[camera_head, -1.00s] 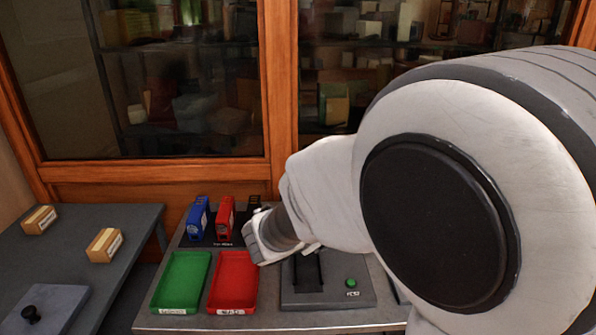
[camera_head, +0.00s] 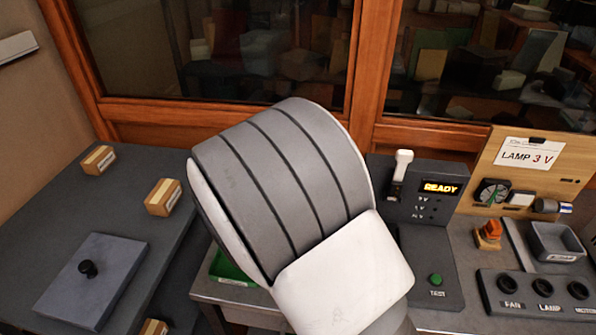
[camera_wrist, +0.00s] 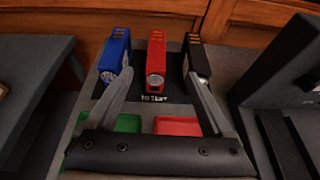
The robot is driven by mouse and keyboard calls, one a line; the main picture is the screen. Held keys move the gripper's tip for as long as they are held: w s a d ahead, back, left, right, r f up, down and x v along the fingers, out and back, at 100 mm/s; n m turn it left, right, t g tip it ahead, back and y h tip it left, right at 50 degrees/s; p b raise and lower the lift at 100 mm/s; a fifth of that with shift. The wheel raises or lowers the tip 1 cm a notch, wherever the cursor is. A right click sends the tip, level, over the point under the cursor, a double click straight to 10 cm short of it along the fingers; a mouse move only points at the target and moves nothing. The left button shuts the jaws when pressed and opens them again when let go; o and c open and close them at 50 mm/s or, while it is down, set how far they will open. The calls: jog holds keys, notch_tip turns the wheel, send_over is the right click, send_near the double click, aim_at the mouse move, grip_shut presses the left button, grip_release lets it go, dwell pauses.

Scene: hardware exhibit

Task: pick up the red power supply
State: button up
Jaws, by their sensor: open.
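In the wrist view the red power supply (camera_wrist: 157,62) stands upright on a dark mat labelled "TO TEST" (camera_wrist: 153,98), between a blue supply (camera_wrist: 116,55) on its left and a black one (camera_wrist: 196,56) on its right. My gripper (camera_wrist: 160,75) is open and empty, its fingers spread to either side of the red supply's line. They overlap the blue and black supplies in the picture; I cannot tell the remaining distance. In the head view my arm hides all the supplies and my gripper.
A red tray (camera_wrist: 178,126) and a green tray (camera_wrist: 128,122) lie below the supplies. In the head view a tester with a "READY" display (camera_head: 430,200) and a lamp board (camera_head: 530,165) stand right. Boxes (camera_head: 163,197) sit on the left table (camera_head: 60,220).

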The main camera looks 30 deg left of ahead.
jog(key=x, duration=1.7)
jog(key=shift+w+a+f, duration=0.15)
jog(key=shift+a+f, duration=0.05)
jog(key=shift+a, duration=0.15)
grip_shut()
dwell(0.8)
jog(key=shift+r, duration=0.15)
